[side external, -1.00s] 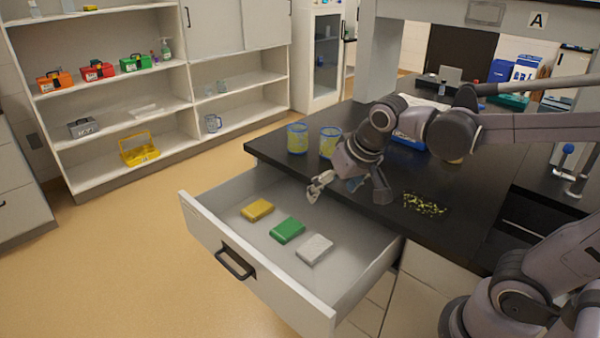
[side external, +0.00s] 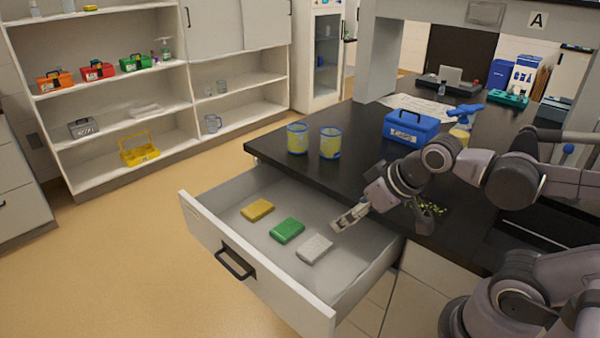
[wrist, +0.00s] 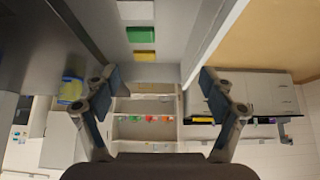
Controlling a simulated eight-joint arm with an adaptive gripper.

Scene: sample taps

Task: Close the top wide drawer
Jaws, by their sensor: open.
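The top wide drawer (side external: 285,290) is pulled far out from under the black bench top in the side view. Its front carries a dark handle (side external: 235,262). Inside lie a yellow block (side external: 257,210), a green block (side external: 287,230) and a light grey block (side external: 314,249). My gripper (side external: 340,222) is over the back part of the drawer, near the bench edge, to the upper right of the grey block, and holds nothing. In the wrist view my gripper (wrist: 160,85) shows its two fingers spread wide, with the drawer interior (wrist: 170,20) and blocks beyond them.
A speckled dark patch (side external: 431,207) lies near my wrist. Open floor (side external: 120,260) lies in front of the drawer.

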